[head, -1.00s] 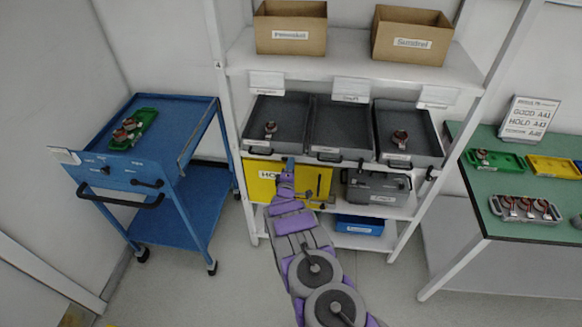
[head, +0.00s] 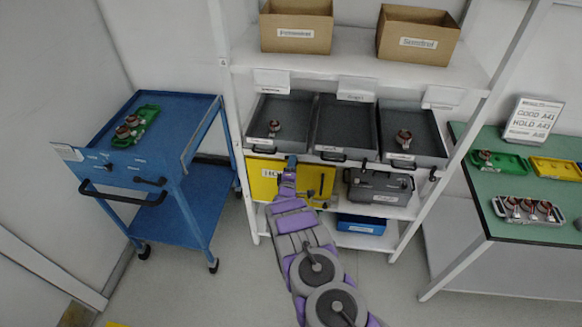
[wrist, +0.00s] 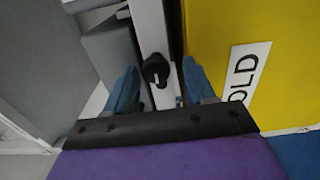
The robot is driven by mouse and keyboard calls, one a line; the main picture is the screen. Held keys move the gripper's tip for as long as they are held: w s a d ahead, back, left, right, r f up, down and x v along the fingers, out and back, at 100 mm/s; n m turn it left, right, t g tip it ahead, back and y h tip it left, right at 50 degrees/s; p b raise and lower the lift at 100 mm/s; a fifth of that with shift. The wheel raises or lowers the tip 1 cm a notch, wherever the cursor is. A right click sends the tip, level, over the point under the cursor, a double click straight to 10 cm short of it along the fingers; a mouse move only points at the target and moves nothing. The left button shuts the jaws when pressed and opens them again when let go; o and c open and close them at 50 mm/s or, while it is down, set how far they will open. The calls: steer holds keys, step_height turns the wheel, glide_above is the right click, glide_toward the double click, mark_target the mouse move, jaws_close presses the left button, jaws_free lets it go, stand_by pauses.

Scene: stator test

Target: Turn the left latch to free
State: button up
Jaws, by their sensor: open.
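A black knob-like latch (wrist: 155,68) sits on a white rail in the wrist view, which looks turned sideways. My gripper (wrist: 158,80) is open, with one blue finger on each side of the latch. Whether the fingers touch it I cannot tell. In the head view my gripper (head: 291,161) is at the shelf's front edge, above the yellow HOLD bin (head: 262,187), and it hides this latch. Another small black latch-like part (head: 433,174) shows at the right end of the same edge.
Three grey trays (head: 345,128) stand on the shelf above my gripper. A grey case (head: 378,188) is beside the yellow bin, with a blue bin (head: 361,224) below. A blue cart (head: 170,110) is left and a green-topped table (head: 480,205) right. Floor between is clear.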

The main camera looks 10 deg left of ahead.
steer(key=s+p, duration=0.2)
steer(key=s, duration=1.5)
steer(key=shift+s+a, duration=0.15)
steer(key=shift+a, duration=0.25)
steer(key=shift+f, duration=0.1)
